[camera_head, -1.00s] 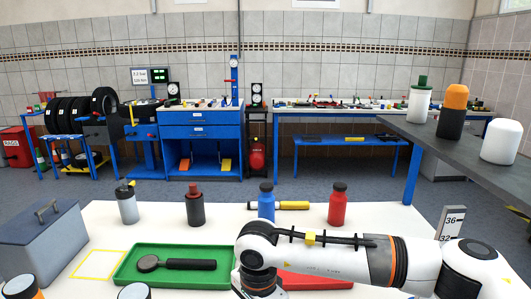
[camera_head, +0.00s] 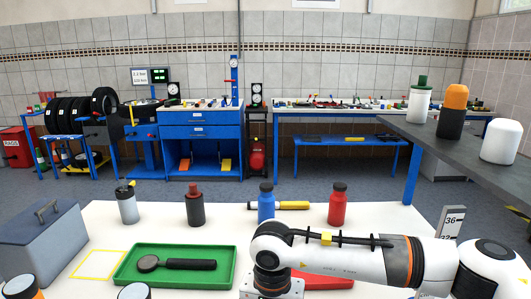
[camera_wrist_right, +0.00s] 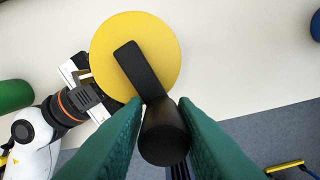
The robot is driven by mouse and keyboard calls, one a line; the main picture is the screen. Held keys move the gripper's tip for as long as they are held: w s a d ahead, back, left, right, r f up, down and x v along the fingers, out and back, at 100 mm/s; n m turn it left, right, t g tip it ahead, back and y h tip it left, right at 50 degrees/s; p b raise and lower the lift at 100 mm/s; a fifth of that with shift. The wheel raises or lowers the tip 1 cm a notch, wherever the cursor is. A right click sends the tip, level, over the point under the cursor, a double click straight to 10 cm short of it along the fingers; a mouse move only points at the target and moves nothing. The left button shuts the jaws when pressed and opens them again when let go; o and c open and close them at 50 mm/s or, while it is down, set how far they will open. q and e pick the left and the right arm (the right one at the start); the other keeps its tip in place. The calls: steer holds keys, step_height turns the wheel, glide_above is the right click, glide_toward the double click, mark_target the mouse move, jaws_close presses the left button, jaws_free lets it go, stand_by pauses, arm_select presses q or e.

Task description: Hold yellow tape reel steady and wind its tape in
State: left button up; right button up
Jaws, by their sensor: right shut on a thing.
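The yellow tape reel (camera_wrist_right: 158,38) is a flat round disc in the right wrist view, with a black crank arm (camera_wrist_right: 138,68) across its face and a black knob (camera_wrist_right: 165,138) at the crank's end. My right gripper (camera_wrist_right: 160,115) has its green fingers shut on either side of the knob. My left gripper (camera_wrist_right: 80,76) meets the left edge of the reel; its fingertips are partly hidden by the disc, so its grip is unclear. In the head view the reel is not seen, and my right arm crosses the front right of the table.
A green tray (camera_head: 128,275) holds a black-handled round tool (camera_head: 185,264). A red tray (camera_head: 335,282) is partly behind my right arm. Red (camera_head: 338,206), blue (camera_head: 266,204) and dark (camera_head: 195,208) bottles stand along the table's far side. A grey box (camera_head: 40,235) stands at left.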

steer(key=shift+d, duration=0.1)
steer(key=n, duration=0.2)
steer(key=d+n, duration=0.1)
steer(key=n, duration=0.1)
steer(key=shift+w, duration=0.35)
steer(key=shift+c, duration=0.2)
steer(key=shift+w+d+n, duration=0.25)
steer(key=shift+n, duration=0.8)
steer(key=shift+w+d+n, duration=0.2)
steer(key=shift+n, duration=0.85)
